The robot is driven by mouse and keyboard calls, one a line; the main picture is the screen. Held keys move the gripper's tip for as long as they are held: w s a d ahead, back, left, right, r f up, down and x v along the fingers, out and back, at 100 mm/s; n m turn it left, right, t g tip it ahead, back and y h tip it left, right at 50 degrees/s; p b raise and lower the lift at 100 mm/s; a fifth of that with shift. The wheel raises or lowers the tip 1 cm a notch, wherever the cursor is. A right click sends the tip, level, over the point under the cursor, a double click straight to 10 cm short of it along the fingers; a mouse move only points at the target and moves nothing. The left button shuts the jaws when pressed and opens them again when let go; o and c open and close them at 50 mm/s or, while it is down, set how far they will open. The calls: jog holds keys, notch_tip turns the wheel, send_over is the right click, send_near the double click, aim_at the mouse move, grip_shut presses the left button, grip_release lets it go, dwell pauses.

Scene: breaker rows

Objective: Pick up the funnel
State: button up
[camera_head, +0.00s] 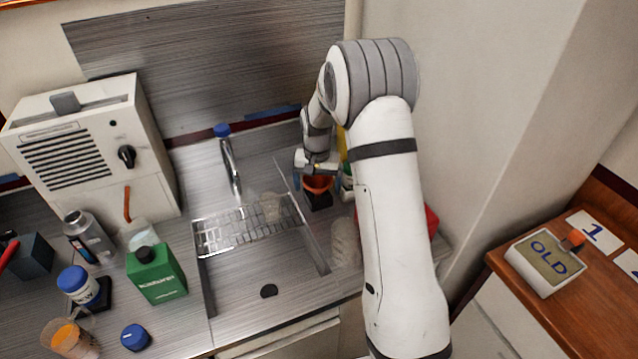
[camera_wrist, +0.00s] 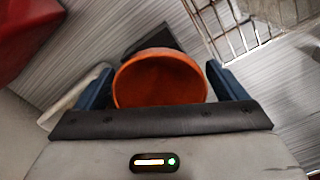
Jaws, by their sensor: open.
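The orange funnel (camera_head: 317,183) stands at the back right of the sink counter, in or on a small dark holder (camera_head: 319,200). In the wrist view the funnel (camera_wrist: 160,80) shows its round wide mouth close up. My gripper (camera_head: 316,172) is right above the funnel in the head view. In the wrist view my gripper (camera_wrist: 160,85) is open, with one blue finger on each side of the funnel's rim. I cannot tell whether the fingers touch it. The funnel's lower part is hidden.
A sink with a wire rack (camera_head: 245,228) lies left of the funnel, with a faucet (camera_head: 230,165) behind. A green carton (camera_head: 157,273) and bottles stand further left. A red object (camera_wrist: 35,35) is near my gripper. A wall is at right.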

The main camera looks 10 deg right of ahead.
jog(key=c, duration=1.1)
